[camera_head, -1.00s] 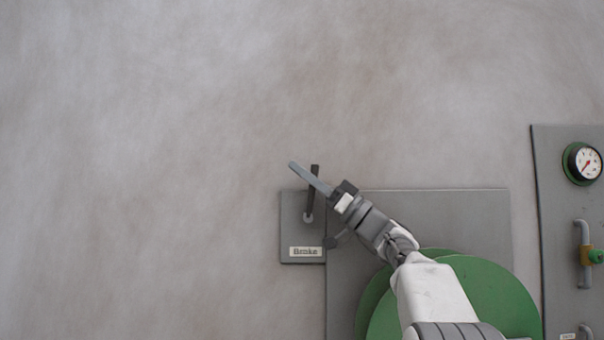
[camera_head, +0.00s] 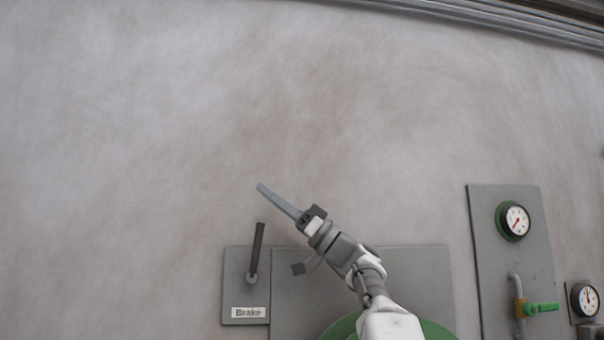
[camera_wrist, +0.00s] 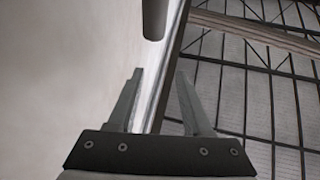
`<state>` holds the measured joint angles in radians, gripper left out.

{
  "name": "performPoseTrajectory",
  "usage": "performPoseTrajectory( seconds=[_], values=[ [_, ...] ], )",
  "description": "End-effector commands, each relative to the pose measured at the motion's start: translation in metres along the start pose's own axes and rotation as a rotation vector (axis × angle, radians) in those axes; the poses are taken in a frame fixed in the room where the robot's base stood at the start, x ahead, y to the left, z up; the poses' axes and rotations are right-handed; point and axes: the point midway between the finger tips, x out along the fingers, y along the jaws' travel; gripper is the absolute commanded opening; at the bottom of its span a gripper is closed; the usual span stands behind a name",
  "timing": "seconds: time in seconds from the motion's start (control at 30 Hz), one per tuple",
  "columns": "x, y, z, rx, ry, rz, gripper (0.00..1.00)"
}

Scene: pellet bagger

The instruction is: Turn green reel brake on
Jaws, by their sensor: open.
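The brake lever (camera_head: 257,250) is a dark grey handle on a grey plate marked "Brake" (camera_head: 233,290), in the lower left-middle of the head view. It stands nearly upright, tilted slightly right at the top. The green reel (camera_head: 436,331) shows only as a strip at the bottom edge, partly behind my arm. My gripper (camera_head: 262,189) is above the lever's top in the head view, pointing up and left, apart from it. In the wrist view my gripper (camera_wrist: 160,75) is open with nothing between its fingers. A dark grey rounded bar (camera_wrist: 154,18) hangs beyond the fingertips there.
A grey panel (camera_head: 485,240) at the right carries a green-rimmed gauge (camera_head: 513,221) and a pipe valve with a green handle (camera_head: 541,308). Another gauge (camera_head: 584,299) is at the far right. The wall (camera_head: 130,130) above and left of the brake plate is bare.

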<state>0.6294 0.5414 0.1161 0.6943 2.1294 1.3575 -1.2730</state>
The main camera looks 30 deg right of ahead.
Motion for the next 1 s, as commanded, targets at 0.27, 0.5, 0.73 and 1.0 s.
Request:
performPoseTrajectory(
  seconds=[0.27,0.5,0.73,1.0],
  values=[
    [-0.021,-0.009,-0.056,-0.002,0.001,0.002,0.50],
    [-0.029,-0.012,-0.073,0.001,0.000,-0.001,0.50],
    [-0.029,-0.013,-0.074,0.001,0.000,-0.001,0.50],
    [-0.022,-0.007,-0.052,0.034,-0.093,0.069,0.10]
  ],
)
